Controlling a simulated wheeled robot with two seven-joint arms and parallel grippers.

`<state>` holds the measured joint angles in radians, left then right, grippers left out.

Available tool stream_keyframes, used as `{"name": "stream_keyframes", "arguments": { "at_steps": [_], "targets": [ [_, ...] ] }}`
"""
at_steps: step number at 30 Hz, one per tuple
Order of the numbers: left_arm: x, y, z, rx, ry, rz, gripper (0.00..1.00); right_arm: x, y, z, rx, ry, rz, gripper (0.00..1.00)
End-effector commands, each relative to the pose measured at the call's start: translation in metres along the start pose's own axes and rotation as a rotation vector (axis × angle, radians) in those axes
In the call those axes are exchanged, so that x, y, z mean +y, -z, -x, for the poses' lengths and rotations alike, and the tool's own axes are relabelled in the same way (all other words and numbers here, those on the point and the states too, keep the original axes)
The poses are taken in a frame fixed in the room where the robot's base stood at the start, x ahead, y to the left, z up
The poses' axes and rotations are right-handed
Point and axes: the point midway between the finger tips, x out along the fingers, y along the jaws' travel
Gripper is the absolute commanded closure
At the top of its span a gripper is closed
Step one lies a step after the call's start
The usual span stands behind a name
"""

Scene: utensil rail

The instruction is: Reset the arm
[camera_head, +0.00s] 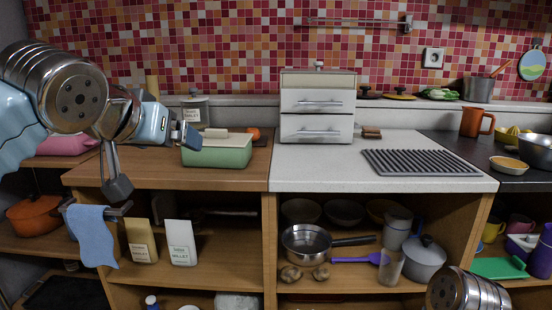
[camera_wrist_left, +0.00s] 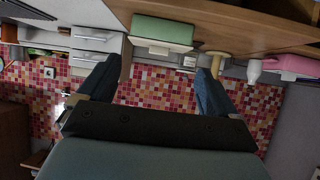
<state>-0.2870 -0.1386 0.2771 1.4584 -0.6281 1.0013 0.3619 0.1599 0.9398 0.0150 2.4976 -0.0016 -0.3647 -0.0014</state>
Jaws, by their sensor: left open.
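My left arm comes in from the left in the head view. Its gripper (camera_head: 184,134) is held above the wooden counter (camera_head: 150,172), near the green box (camera_head: 219,150). In the left wrist view the two dark fingers of the left gripper (camera_wrist_left: 153,88) stand wide apart with nothing between them. The green box (camera_wrist_left: 162,33) shows beyond them there, apart from the fingers. In the head view only a metallic link of my right arm shows at the bottom right; its gripper is out of the picture.
A blue towel (camera_head: 91,236) hangs below. A white drawer box (camera_head: 317,108) and a ridged grey rack (camera_head: 420,162) stand right on the pale counter (camera_head: 325,178). A wall rail (camera_head: 355,22) is behind.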

Motion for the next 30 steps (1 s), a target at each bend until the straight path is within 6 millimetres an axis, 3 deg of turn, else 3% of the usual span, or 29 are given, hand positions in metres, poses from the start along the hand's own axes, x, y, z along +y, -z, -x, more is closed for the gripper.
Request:
{"name": "stream_keyframes", "arguments": {
  "at_steps": [5,11,17,20,23,27,30],
  "targets": [
    [0.008,-0.013,-0.031,-0.038,-0.022,-0.014,0.07,0.000,-0.001,0.000,-0.001,0.000,0.000,0.29],
    [0.022,-0.041,-0.083,-0.104,-0.064,-0.032,0.07,0.000,-0.001,0.000,-0.001,0.000,0.000,0.29],
    [0.040,-0.095,-0.156,-0.208,-0.127,-0.039,0.07,0.000,-0.001,0.000,-0.001,0.000,0.000,0.29],
    [0.050,-0.143,-0.202,-0.284,-0.172,-0.030,0.07,0.000,-0.001,0.000,-0.001,0.000,0.000,0.29],
    [0.061,-0.213,-0.252,-0.382,-0.224,0.002,0.07,0.000,-0.001,0.000,-0.001,0.000,0.000,0.29],
    [0.073,-0.328,-0.300,-0.520,-0.280,0.083,0.07,0.000,-0.001,0.000,-0.001,0.000,0.000,0.29],
    [0.078,-0.415,-0.315,-0.618,-0.299,0.161,0.07,0.000,-0.001,0.000,-0.001,0.000,0.000,0.29]
  ]
}}
